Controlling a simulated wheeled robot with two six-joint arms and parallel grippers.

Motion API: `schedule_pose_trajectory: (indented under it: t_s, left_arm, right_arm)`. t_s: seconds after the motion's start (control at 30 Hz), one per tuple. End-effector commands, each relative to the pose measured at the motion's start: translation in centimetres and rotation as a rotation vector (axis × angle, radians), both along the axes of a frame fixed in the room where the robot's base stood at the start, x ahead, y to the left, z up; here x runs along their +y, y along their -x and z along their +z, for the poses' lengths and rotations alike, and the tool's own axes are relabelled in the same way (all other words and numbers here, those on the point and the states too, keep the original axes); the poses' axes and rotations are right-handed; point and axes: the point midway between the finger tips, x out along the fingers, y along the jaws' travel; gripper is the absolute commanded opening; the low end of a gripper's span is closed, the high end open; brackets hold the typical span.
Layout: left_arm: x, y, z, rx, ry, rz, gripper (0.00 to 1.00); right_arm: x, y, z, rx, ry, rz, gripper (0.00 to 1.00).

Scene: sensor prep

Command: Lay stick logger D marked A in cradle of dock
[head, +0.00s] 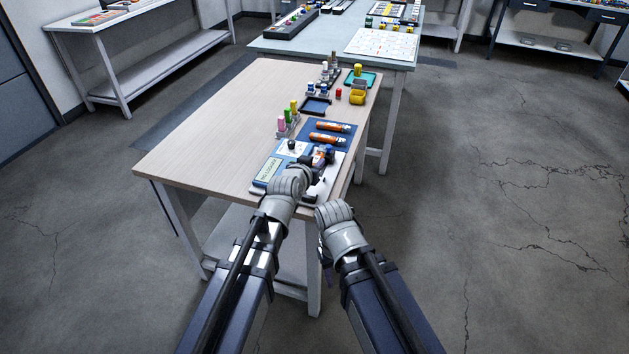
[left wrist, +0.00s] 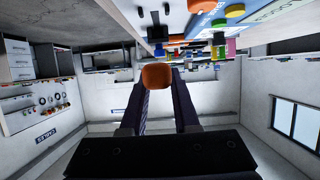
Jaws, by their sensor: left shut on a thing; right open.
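The dock (head: 267,172), with a screen that seems to read NO LOGGER, lies at the table's near right corner. Its cradle is not clear behind my left arm. My left gripper (head: 317,163) is over the dock's right part, shut on an orange-ended stick logger (left wrist: 156,76). The logger's mark cannot be read, and most of it is hidden. Two orange stick loggers, an upper one (head: 333,127) and a lower one (head: 327,139), lie on a blue mat (head: 313,130) just beyond. My right gripper (head: 328,275) is mostly hidden by its wrist, open, low beside the table's near edge.
A rack (head: 288,129) of pink, green and yellow pieces stands left of the mat. The table's left part (head: 215,140) is clear.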

Motion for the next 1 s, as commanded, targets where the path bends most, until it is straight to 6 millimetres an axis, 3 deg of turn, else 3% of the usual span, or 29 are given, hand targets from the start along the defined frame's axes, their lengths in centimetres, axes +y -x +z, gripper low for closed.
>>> schedule_pose_trajectory:
  t_s: [0.07,0.47,1.0]
  left_arm:
    - [0.0,0.3,-0.9,0.0,0.0,-0.002,0.0]
    - [0.0,0.3,-1.4,0.0,0.0,-0.003,0.0]
    - [0.0,0.3,-5.0,-0.001,0.001,-0.003,0.0]
  right_arm:
    - [0.0,0.0,-0.9,0.0,0.0,0.0,0.5]
    - [0.0,0.0,-1.4,0.0,0.0,0.0,0.5]
    - [0.0,0.0,-5.1,0.0,0.0,0.0,0.5]
